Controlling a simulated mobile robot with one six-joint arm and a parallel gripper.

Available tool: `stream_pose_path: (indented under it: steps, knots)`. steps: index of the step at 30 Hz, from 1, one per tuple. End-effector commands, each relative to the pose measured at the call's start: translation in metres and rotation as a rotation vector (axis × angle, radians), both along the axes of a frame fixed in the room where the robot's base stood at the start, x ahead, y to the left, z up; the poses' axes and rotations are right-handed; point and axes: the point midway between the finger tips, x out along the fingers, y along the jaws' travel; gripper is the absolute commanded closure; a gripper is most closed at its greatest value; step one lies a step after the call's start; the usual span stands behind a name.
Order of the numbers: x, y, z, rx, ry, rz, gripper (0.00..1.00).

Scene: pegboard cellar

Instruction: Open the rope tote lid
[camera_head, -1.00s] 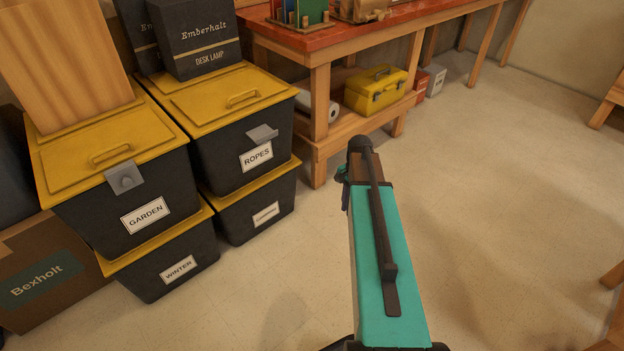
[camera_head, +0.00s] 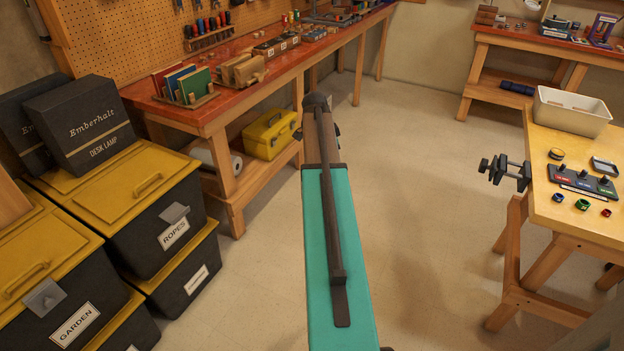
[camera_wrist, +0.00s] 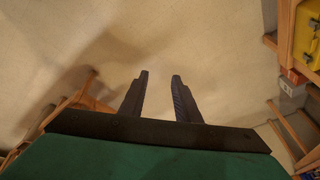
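The rope tote (camera_head: 152,225) is a black bin labelled ROPES at the left of the head view. Its yellow lid (camera_head: 118,184) is shut, with a grey latch (camera_head: 174,213) at the front edge. Black Emberhalt desk lamp boxes (camera_head: 85,122) stand on the back of the lid. The tote rests on another black tote with a yellow lid. My gripper (camera_wrist: 159,76) is open and empty in the wrist view, with bare floor beyond its fingers. It is apart from the tote; in the head view my teal arm hides it.
The GARDEN tote (camera_head: 75,318) stands at the near left. A red-topped workbench (camera_head: 240,82) with a yellow toolbox (camera_head: 270,136) on its lower shelf runs along the wall. A wooden table (camera_head: 560,152) with a vise stands at right. The floor between is clear.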

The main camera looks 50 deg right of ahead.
Motion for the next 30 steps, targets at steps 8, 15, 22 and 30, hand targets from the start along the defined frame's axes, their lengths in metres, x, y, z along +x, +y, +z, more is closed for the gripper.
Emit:
stream_pose_path:
  steps: [8,15,22,30]
  knots:
    - [-0.024,-0.048,0.076,-0.088,-0.027,-0.124,0.70]
    - [-0.028,-0.053,0.083,-0.101,-0.031,-0.144,0.70]
    - [-0.027,-0.053,0.082,-0.100,-0.030,-0.142,0.70]
    - [-0.024,-0.050,0.082,-0.100,-0.031,-0.137,0.70]
